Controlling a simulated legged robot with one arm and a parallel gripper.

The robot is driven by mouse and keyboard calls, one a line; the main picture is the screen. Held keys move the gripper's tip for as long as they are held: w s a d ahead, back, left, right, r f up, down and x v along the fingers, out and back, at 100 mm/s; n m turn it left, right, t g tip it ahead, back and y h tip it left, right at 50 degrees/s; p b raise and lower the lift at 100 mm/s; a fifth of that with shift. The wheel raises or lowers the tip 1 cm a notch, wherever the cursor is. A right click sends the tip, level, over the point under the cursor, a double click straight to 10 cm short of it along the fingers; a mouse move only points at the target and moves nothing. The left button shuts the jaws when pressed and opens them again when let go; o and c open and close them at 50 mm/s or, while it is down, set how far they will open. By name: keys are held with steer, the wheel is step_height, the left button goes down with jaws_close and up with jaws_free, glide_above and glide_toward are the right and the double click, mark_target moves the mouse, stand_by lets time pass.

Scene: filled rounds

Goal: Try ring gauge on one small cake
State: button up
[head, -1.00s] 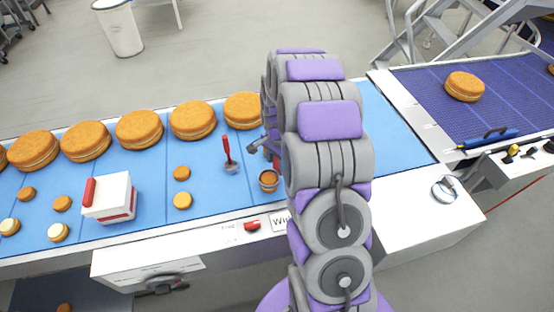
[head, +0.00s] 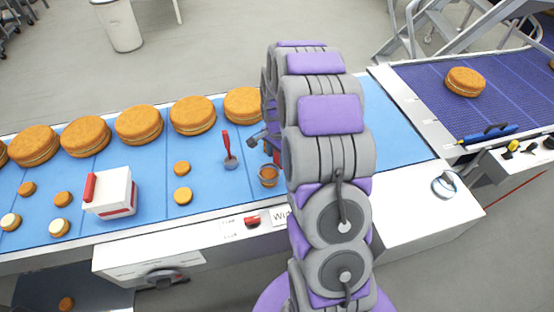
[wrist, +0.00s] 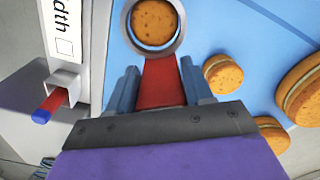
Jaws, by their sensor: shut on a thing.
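The ring gauge is a grey ring (wrist: 181,38) on a red handle (wrist: 162,82). In the wrist view my gripper (wrist: 160,88) is shut on the red handle. A small round orange-brown cake (wrist: 152,22) shows inside the ring, with the ring around it. The ring's far side is cut off by the frame's top edge. In the head view the ring with the cake in it (head: 268,175) sits low over the blue belt, left of my arm. My arm hides most of the gripper there. I cannot tell if the ring touches the cake or the belt.
Other small cakes (head: 182,168) stand to the left, some with pale tops. Large cakes (head: 139,124) line the belt's far side. A red-handled tool (head: 228,145) stands close left of the ring. A white box with a red handle (head: 112,195) is further left.

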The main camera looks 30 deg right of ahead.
steer(key=shift+r+p, duration=0.7)
steer(key=shift+r, duration=1.9)
